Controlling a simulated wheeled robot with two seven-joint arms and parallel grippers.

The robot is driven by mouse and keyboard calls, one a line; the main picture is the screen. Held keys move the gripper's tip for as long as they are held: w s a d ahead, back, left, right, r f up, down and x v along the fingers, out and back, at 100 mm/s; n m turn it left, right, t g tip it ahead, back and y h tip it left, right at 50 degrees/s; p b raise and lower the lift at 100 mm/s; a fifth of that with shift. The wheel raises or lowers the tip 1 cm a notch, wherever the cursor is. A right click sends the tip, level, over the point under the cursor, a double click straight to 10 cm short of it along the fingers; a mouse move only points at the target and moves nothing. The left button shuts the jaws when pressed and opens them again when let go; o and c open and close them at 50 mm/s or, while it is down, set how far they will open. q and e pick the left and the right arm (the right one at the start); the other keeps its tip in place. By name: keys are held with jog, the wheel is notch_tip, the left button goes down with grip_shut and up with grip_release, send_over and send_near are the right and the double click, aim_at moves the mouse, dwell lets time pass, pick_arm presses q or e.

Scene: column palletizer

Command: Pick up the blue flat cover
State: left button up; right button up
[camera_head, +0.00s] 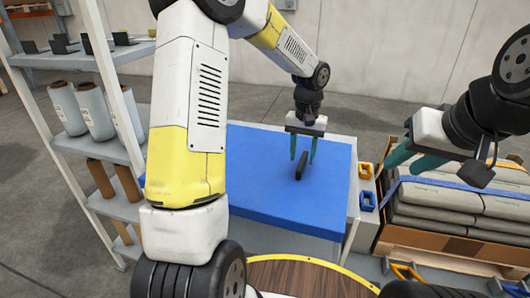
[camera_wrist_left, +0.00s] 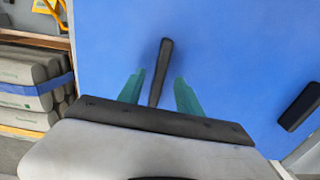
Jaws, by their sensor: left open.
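The blue flat cover (camera_head: 262,195) lies flat on a light grey table and fills much of the left wrist view (camera_wrist_left: 230,60). It has a black bar handle (camera_head: 302,166) near its right side, also in the left wrist view (camera_wrist_left: 163,68). A second black handle (camera_wrist_left: 300,106) shows only in the wrist view. My left gripper (camera_head: 303,160) is open, its teal fingers on either side of the near handle, with gaps beside it. The exact fingertip height is unclear. My right gripper (camera_head: 413,160) is open and empty, right of the table. My left arm hides part of the cover.
A grey shelf rack (camera_head: 78,143) with rolls stands at left. Grey sacks with a blue strap (camera_head: 460,205) sit in a wooden crate (camera_head: 430,242) at right. A round wooden top (camera_head: 300,277) is at the bottom.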

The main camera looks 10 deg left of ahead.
aim_at(302, 160)
pick_arm(q)
notch_tip(302, 160, down, 3)
jog(key=shift+w+f, duration=0.1)
jog(key=shift+w, duration=0.05)
grip_shut()
dwell(1.4)
